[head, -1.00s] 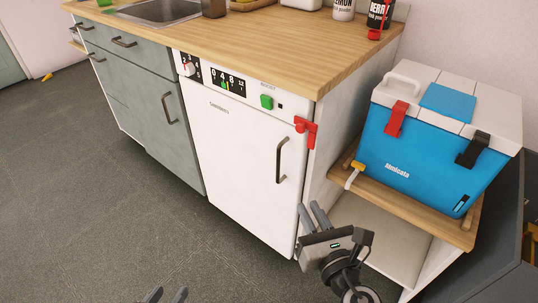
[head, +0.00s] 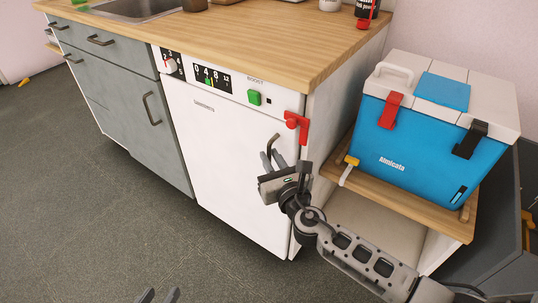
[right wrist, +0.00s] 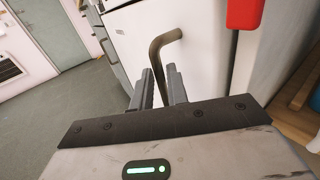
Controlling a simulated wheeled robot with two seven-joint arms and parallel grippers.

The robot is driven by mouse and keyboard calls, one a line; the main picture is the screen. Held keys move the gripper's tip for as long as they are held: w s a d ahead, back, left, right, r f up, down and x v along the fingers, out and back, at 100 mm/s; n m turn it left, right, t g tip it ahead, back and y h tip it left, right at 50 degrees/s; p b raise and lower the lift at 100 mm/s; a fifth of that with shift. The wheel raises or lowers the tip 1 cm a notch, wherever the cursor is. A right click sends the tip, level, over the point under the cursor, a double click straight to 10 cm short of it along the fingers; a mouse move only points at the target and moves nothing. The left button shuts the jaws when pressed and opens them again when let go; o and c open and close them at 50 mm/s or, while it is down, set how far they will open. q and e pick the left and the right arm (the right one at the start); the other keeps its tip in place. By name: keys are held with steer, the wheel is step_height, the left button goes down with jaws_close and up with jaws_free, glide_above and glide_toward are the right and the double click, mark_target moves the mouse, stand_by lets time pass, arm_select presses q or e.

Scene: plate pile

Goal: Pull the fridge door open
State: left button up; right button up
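The fridge is the white unit under the counter; its door (head: 222,160) is shut. The dark curved door handle (head: 270,148) is on the door's right side, partly covered by my gripper in the head view. My right gripper (head: 286,166) is at the handle. In the right wrist view, the handle (right wrist: 158,52) runs down between the two spread fingers of my right gripper (right wrist: 161,85); whether they touch it is unclear. A red latch (head: 297,125) sits above, by the door's right edge.
A blue and white cooler (head: 430,130) stands on a low wooden shelf (head: 400,205) right of the fridge. Grey cabinets (head: 115,95) adjoin on the left under the wooden countertop (head: 270,40). The floor (head: 95,215) in front is clear.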

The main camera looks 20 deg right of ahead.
steer(key=shift+w+a, duration=0.1)
steer(key=shift+w, duration=0.75)
jaws_close()
